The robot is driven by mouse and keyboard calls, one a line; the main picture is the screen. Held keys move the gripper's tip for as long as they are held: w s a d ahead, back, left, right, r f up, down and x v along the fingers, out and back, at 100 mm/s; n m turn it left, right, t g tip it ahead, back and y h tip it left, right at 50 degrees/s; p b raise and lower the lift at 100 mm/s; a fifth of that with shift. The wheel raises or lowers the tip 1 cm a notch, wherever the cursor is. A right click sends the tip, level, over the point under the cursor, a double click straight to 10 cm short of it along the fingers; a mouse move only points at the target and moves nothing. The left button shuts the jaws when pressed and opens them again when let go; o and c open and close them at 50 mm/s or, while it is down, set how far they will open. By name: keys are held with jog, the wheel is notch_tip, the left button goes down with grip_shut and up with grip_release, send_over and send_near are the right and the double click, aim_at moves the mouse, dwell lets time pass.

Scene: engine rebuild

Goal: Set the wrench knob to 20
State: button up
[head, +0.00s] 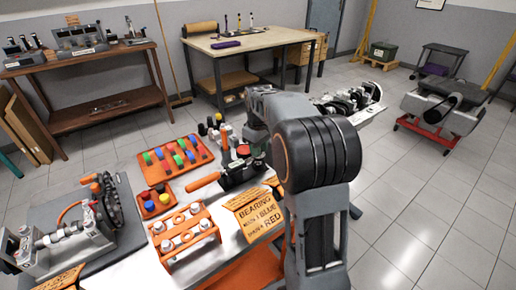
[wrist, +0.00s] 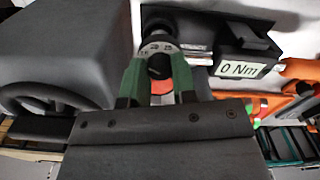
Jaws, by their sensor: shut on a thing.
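The wrench knob (wrist: 158,48) is a dark round dial with a pale numbered scale, at the top middle of the wrist view. The green fingers of my gripper (wrist: 158,72) are closed on it from both sides. Part of the dial is hidden by the fingers. The scale shows small numbers, with what looks like 20 near the middle; the exact setting cannot be told. A display (wrist: 243,69) beside it reads 0 Nm. In the head view, my gripper is down at the wrench stand, mostly hidden by my arm, near an orange handle (head: 203,181).
A red tray (head: 158,181) of coloured pegs and an orange rack (head: 168,262) of metal parts lie close by. An orange bearing sign (head: 254,213) lies in front. An engine assembly (head: 85,230) stands at the left.

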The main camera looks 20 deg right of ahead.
jog(key=shift+c, duration=0.7)
jog(key=shift+r+m+p, duration=0.15)
jog(key=shift+m+p, duration=0.6)
jog(key=shift+m, duration=0.35)
jog(key=shift+m+p, duration=1.15)
jog(key=shift+m, duration=1.65)
jog(key=o, duration=0.9)
jog(key=shift+o, duration=0.2)
